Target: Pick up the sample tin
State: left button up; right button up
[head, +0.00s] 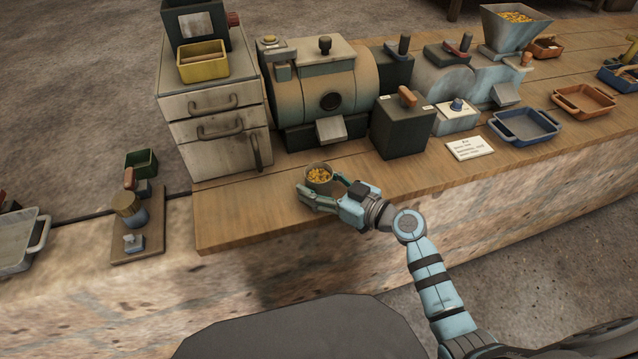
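The sample tin (318,175) is a small round greenish tin with yellow-orange bits in it. My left gripper is not in view.
A drawer cabinet (214,125) stands left of the tin, and a round tan machine (312,88) behind it. A dark box with a brown handle (402,128) is to the right. A white card (470,148) and a blue tray (525,125) lie farther right. The bench front (235,222) is clear.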

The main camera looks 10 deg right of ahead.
jog(key=c, duration=0.9)
notch_tip(320, 180, up, 20)
jog(key=p, duration=0.7)
